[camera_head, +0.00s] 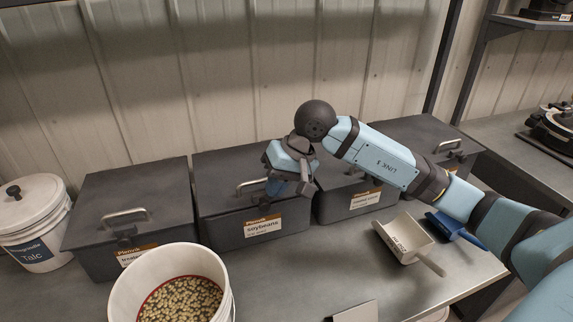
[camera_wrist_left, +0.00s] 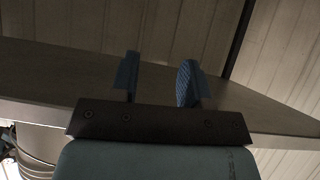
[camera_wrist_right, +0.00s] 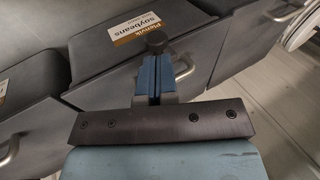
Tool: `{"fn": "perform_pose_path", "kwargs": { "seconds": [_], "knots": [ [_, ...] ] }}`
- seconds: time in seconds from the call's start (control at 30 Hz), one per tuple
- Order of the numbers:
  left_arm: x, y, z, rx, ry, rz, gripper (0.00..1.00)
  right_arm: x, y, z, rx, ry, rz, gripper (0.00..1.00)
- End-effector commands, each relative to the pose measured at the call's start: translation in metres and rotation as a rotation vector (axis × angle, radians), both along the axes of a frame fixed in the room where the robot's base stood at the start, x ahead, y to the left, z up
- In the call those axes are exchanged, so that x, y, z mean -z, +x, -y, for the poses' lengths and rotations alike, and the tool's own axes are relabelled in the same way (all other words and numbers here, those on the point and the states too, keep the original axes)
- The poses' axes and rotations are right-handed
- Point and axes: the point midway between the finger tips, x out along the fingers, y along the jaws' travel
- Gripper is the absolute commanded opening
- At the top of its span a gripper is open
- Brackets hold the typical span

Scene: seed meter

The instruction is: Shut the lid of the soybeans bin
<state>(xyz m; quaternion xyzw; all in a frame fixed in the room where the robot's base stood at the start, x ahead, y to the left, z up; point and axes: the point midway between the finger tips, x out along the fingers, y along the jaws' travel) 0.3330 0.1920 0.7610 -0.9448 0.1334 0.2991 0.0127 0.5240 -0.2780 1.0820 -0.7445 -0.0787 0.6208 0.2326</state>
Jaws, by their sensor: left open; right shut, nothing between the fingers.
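The soybeans bin (camera_head: 215,230) is a dark grey box with a labelled front, in the middle of the row in the head view. Its lid (camera_head: 222,175) lies flat, level with the neighbouring lids, and looks down on the box. My right gripper (camera_head: 274,187) is shut and empty at the lid's front edge, beside the handle (camera_head: 248,183). In the right wrist view its closed blue fingers (camera_wrist_right: 152,75) are close to the dark front latch (camera_wrist_right: 157,42); I cannot tell if they touch. My left gripper (camera_wrist_left: 158,80) is open and empty, outside the head view.
Similar lidded bins stand on both sides, left (camera_head: 95,205) and right (camera_head: 345,195). A white bucket of beans (camera_head: 125,300) stands in front, and a talc tub (camera_head: 30,215) at far left. A pale scoop (camera_head: 402,240) and a blue scoop (camera_head: 447,226) lie on the bench at right.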

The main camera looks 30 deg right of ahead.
Motion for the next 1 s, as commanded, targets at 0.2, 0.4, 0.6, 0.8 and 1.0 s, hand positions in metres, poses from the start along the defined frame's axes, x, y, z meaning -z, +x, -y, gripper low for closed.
{"fn": "perform_pose_path", "kwargs": {
  "seconds": [0.2, 0.4, 0.6, 0.8, 1.0],
  "knots": [
    [0.0, -0.001, 0.0, -0.001, 0.0, -0.002, 0.43, 0.013, 0.003, -0.006, 0.001, 0.0, 0.0, 0.0],
    [0.001, -0.001, 0.002, -0.004, -0.003, -0.003, 0.43, 0.014, 0.003, -0.006, 0.001, 0.0, 0.0, 0.0],
    [0.003, 0.0, 0.002, -0.005, -0.006, -0.002, 0.43, 0.015, 0.003, -0.006, 0.001, 0.0, 0.002, 0.0],
    [0.018, 0.001, 0.004, -0.005, -0.01, 0.006, 0.43, 0.031, 0.002, -0.006, 0.0, -0.01, 0.034, 0.0],
    [0.034, 0.003, 0.007, -0.001, -0.014, 0.007, 0.43, 0.047, -0.001, -0.007, 0.0, -0.023, 0.086, 0.0]
  ]
}}
